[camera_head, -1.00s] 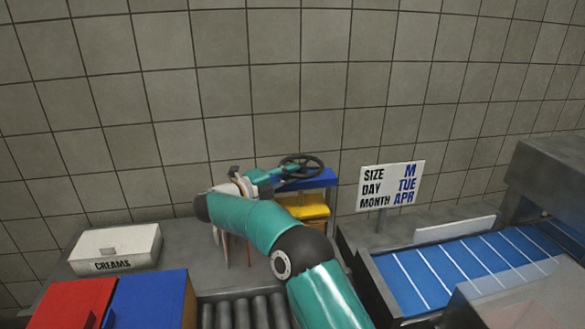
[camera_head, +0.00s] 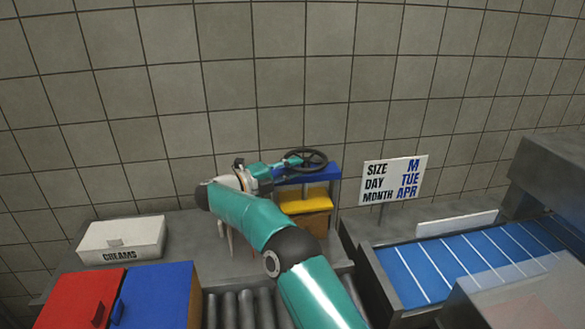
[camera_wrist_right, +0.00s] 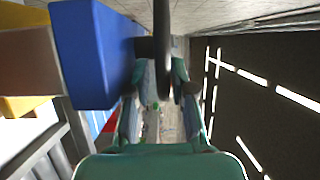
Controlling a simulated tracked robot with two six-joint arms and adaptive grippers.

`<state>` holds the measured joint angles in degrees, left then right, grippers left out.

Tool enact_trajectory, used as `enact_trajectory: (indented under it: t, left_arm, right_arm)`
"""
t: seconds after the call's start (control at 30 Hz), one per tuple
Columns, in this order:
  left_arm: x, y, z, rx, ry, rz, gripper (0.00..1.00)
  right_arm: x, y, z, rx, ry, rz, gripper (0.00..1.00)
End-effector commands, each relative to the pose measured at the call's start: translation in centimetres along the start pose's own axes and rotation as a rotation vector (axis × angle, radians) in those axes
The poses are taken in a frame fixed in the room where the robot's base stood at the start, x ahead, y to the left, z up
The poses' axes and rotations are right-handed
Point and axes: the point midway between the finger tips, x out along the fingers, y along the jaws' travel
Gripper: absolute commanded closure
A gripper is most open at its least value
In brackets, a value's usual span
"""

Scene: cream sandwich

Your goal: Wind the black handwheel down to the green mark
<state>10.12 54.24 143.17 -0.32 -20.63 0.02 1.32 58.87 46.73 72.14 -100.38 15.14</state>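The black handwheel (camera_head: 306,161) stands above the blue top (camera_head: 322,171) of a small stand at the back of the table. My right gripper (camera_head: 290,163) reaches it from the left in the head view. In the right wrist view, the dark wheel rim (camera_wrist_right: 162,40) runs edge-on between the spread fingers of my right gripper (camera_wrist_right: 160,80). Both fingers look apart from the rim, so the gripper is open around it. The green mark cannot be made out; the wheel's post is mostly hidden. My left gripper is out of view.
Yellow (camera_head: 305,201) and brown blocks sit under the blue top. A sign (camera_head: 393,180) and a blue conveyor (camera_head: 440,268) are to the right. A white creams box (camera_head: 122,240), red bin (camera_head: 75,298) and blue bin (camera_head: 155,295) are left. A tiled wall rises close behind.

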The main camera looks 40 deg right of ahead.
Motion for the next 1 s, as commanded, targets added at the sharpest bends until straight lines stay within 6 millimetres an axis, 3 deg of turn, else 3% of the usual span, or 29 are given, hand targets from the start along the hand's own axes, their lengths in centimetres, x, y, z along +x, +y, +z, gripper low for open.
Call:
enact_trajectory:
  t: [0.27, 0.8, 1.0]
  left_arm:
    - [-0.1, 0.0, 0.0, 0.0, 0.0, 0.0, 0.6]
    - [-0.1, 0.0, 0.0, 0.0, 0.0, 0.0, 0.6]
    - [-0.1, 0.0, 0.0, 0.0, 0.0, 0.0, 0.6]
  right_arm:
    - [-0.8, 0.0, 0.1, 0.0, -0.003, 0.0, 0.73]
    - [-10.3, 0.1, 0.0, 0.001, -0.002, -0.001, 0.73]
    - [-11.9, 0.1, 0.0, 0.0, -0.001, 0.0, 0.73]
